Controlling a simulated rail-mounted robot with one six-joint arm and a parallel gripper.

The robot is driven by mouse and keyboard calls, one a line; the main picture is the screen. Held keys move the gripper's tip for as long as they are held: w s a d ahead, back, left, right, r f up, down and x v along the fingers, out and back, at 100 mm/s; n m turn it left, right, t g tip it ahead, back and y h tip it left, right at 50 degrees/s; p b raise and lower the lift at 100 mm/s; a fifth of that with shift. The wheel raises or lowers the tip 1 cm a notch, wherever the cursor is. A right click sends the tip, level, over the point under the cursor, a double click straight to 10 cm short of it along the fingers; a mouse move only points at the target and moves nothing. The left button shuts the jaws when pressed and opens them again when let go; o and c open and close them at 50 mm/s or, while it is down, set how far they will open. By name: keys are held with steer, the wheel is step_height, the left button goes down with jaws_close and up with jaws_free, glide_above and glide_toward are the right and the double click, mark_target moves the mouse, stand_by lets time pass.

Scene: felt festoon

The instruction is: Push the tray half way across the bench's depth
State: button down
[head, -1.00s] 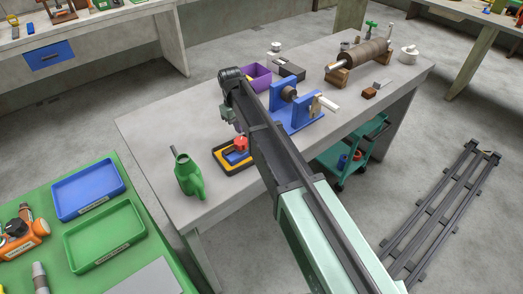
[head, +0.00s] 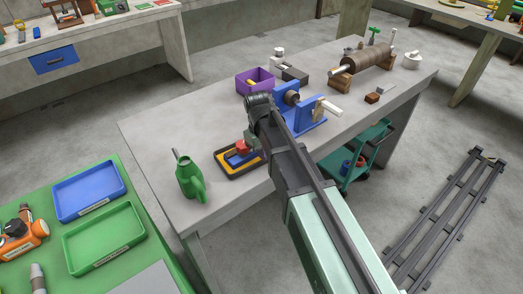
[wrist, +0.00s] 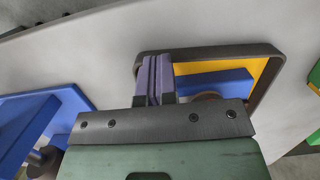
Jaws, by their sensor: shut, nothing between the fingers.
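The tray (head: 236,169) has a black rim and a yellow floor and lies near the front edge of the grey bench. It holds a blue piece (wrist: 215,82) and a red piece (head: 243,146). In the wrist view, its rim (wrist: 220,52) shows at the right. My gripper (wrist: 158,62) has purple fingers, closed together with nothing between them, by the tray's left rim in that view. In the head view, my arm hides part of the gripper and the tray's right side. I cannot tell whether the fingers touch the rim.
A green watering can (head: 190,178) stands left of the tray. A blue stand (head: 303,118) is right of my arm, and a purple bin (head: 255,80) stands behind. The bench top (head: 190,125) is bare behind and left of the tray.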

steer(key=shift+s+f, duration=0.1)
steer(key=w+a, duration=0.3)
steer(key=w, duration=0.2)
steer(key=w+a, duration=0.4)
steer(key=w, duration=0.2)
steer(key=w+a, duration=0.3)
steer(key=w, duration=0.2)
steer(key=shift+w+a, duration=0.15)
step_height(320, 180, up, 2)
steer(key=shift+w+p, duration=0.1)
steer(key=shift+p, duration=0.95)
step_height(320, 180, up, 10)
steer(key=w+a+p, duration=0.1)
steer(key=p, duration=0.9)
steer(key=shift+w, duration=0.3)
